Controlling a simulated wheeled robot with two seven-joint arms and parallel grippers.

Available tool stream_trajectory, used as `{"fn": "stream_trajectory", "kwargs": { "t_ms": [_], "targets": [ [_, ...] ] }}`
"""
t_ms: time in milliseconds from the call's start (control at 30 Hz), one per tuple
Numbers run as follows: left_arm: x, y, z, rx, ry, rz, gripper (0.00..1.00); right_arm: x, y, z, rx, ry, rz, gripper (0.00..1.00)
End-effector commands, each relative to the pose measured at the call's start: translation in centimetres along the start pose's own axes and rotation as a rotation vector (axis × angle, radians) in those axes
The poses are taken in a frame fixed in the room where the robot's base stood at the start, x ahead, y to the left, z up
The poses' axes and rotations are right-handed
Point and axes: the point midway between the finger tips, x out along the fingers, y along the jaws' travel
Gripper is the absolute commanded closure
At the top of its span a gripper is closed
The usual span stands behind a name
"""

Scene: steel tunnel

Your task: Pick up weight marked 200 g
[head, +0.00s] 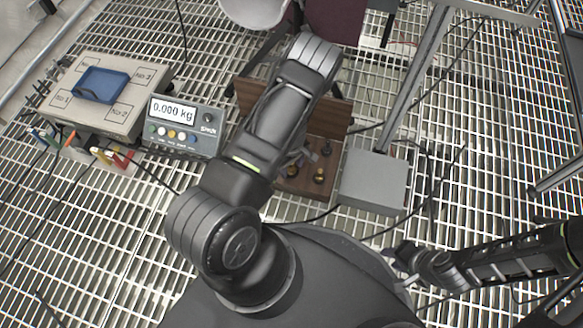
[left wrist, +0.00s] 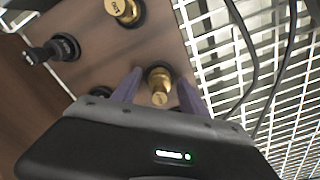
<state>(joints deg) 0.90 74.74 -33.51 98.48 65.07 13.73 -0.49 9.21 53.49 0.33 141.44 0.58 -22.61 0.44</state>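In the left wrist view, a brass weight (left wrist: 160,84) stands in the wooden holder (left wrist: 100,68), between the two purple fingers of my left gripper (left wrist: 160,77). The fingers are apart, with gaps to the weight. Another brass weight (left wrist: 122,10) is at the top, and a black weight (left wrist: 63,46) is at the left. I cannot read their markings for certain. In the head view my left gripper (head: 298,158) is over the wooden holder (head: 300,186), mostly hidden by my arm. A brass weight (head: 319,175) shows beside it. My right gripper (head: 396,266) is empty, its fingers apart, at lower right.
A scale display (head: 186,125) reading 0.000 kg stands left of the holder. A box with a blue tray (head: 101,84) is at far left. A grey box (head: 374,182) stands right of the holder. Cables lie over the metal grating.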

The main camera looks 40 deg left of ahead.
Motion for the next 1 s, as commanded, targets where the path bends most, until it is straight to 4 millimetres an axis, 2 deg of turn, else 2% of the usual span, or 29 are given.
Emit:
{"fn": "stream_trajectory", "kwargs": {
  "t_ms": [67, 600, 1000],
  "targets": [
    [0.0, 0.0, 0.0, 0.0, 0.0, 0.0, 0.57, 0.0, 0.0, -0.01, 0.0, 0.0, 0.0, 0.68],
    [0.0, 0.0, 0.0, 0.0, 0.0, 0.0, 1.0, 0.0, 0.0, 0.0, 0.0, 0.0, 0.0, 0.68],
    [-0.01, 0.01, -0.02, 0.0, 0.0, 0.0, 1.0, -0.01, 0.0, 0.0, 0.0, 0.0, 0.0, 0.68]
  ]
}}
